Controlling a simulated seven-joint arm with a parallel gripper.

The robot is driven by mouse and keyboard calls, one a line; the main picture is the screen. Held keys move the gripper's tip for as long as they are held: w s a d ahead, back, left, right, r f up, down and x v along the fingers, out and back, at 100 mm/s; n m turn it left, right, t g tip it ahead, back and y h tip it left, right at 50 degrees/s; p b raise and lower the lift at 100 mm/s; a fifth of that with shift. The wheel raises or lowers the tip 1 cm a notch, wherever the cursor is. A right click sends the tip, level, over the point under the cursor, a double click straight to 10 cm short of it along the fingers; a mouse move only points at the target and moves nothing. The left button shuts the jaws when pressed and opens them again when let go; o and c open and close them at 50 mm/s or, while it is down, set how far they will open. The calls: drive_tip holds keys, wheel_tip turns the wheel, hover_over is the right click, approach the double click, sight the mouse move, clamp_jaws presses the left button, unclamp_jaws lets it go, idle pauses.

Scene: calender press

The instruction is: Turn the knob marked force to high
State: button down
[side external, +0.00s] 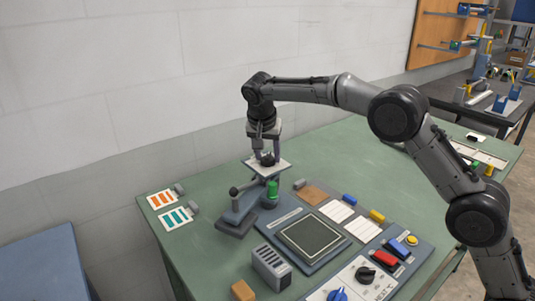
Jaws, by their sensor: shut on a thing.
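A pale square plate (284,166) sits at the top of a small grey press stand (238,216). A dark round knob (267,159) is on the plate. My gripper (267,154) points down from above and is shut on this dark knob, whose sides the fingers partly hide. Its marking and setting are too small to read. A black knob (366,274) and a blue knob (337,295) are on a white panel at the front, well apart from my gripper; their labels are not legible.
A green cylinder (272,189) and a ball-ended lever (234,191) are close by the stand. A dark square pad (311,237), a slotted grey block (271,267), and red (385,258) and blue (396,247) switches are nearer the front. The green table (350,150) is clear behind.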

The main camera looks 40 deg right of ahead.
drive_tip(key=shift+c, duration=1.5)
unclamp_jaws()
drive_tip(key=v, duration=1.3)
drive_tip(key=shift+a+r, duration=0.15)
drive_tip(key=shift+r, duration=0.2)
drive_tip(key=shift+s, duration=0.1)
